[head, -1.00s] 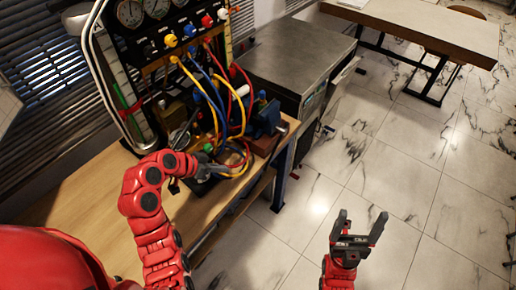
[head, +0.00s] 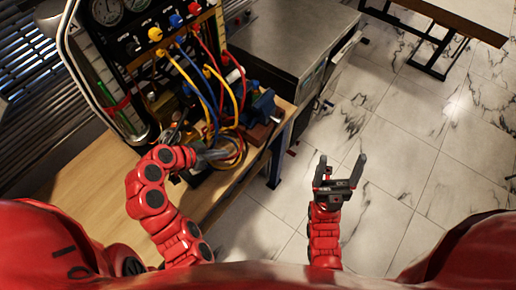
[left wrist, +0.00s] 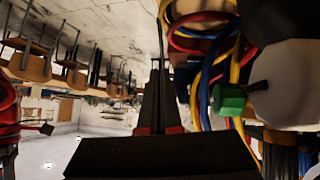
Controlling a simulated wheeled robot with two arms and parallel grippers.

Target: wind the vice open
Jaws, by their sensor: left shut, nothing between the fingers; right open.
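A blue body that looks like the vice (head: 260,106) stands at the right end of the bench, partly hidden behind hoses. My left gripper (head: 224,155) is shut and empty, low beside the looped hoses, in front of and left of the vice. In the left wrist view its closed fingers (left wrist: 158,88) point toward the hoses, with a green hexagonal piece (left wrist: 228,100) to their right. My right gripper (head: 342,160) is open and empty over the floor, right of the bench.
Yellow, blue and red hoses (head: 208,95) hang from a gauge panel (head: 130,45) and loop close to my left gripper. A grey metal cabinet (head: 290,35) stands behind the bench (head: 90,180). The tiled floor (head: 410,150) at right is clear.

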